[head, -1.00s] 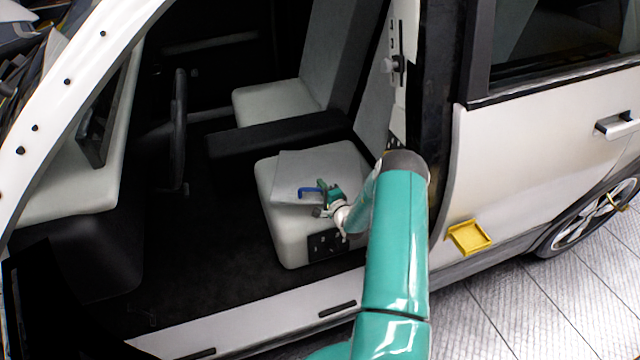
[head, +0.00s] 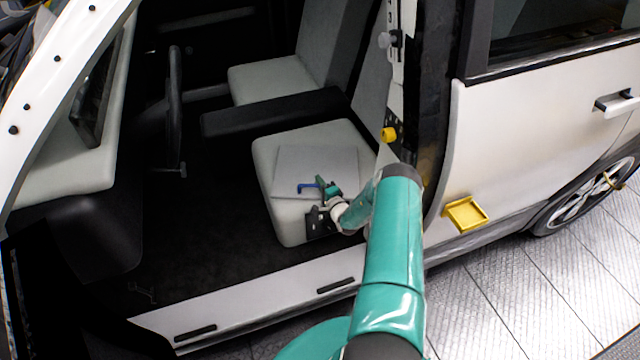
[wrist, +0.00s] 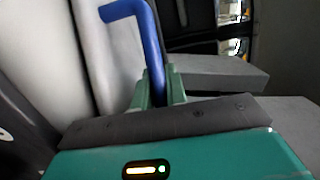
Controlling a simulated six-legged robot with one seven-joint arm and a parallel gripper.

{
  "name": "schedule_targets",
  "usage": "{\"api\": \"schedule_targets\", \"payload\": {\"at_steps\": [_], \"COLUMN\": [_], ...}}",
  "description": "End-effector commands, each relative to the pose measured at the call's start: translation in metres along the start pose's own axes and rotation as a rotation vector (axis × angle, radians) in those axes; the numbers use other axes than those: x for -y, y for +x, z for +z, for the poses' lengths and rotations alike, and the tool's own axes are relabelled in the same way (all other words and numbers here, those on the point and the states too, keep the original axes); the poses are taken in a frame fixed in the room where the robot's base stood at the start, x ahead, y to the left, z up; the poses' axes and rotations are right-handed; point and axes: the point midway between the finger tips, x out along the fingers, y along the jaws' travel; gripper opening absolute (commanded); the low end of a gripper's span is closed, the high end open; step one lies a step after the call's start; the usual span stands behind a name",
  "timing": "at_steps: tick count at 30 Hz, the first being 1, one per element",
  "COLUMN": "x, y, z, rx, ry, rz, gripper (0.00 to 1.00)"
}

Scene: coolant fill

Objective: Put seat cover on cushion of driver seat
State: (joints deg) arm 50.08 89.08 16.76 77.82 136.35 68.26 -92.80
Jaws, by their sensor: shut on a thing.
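The seat cover (head: 318,165) is a thin, flat grey sheet over the pale cushion (head: 270,160) of the driver seat, the nearer seat in the open doorway. Bare cushion shows around it at the left, far and right sides. I cannot tell whether the cover touches the cushion or hangs just above it. A bent blue handle (head: 311,187) stands at the cover's near part. My gripper (head: 326,189) is shut on this handle. In the wrist view the blue handle (wrist: 152,50) rises between my green fingers (wrist: 158,90). My wrist hides part of the cushion's near edge.
A black console (head: 270,112) lies beyond the cushion, with the other seat (head: 270,80) behind it. The steering wheel (head: 174,90) is at the left. The dark door pillar (head: 440,100) is close to my arm's right. A yellow tray (head: 466,214) is on the car's side.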

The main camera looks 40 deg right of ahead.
Motion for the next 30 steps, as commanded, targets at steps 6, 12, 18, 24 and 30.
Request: {"api": "schedule_targets", "payload": {"at_steps": [6,12,18,24,30], "x": [0.000,-0.002,-0.002,0.001,0.000], "y": [0.000,0.000,0.000,-0.005,-0.039], "z": [0.000,0.000,0.000,0.000,-0.001], "rx": [0.000,0.000,0.000,-0.001,-0.002], "ry": [0.000,0.001,0.001,0.002,0.003], "rz": [-0.002,0.000,0.000,0.001,0.003], "gripper": [0.00,0.36,0.36,0.36,0.36]}}
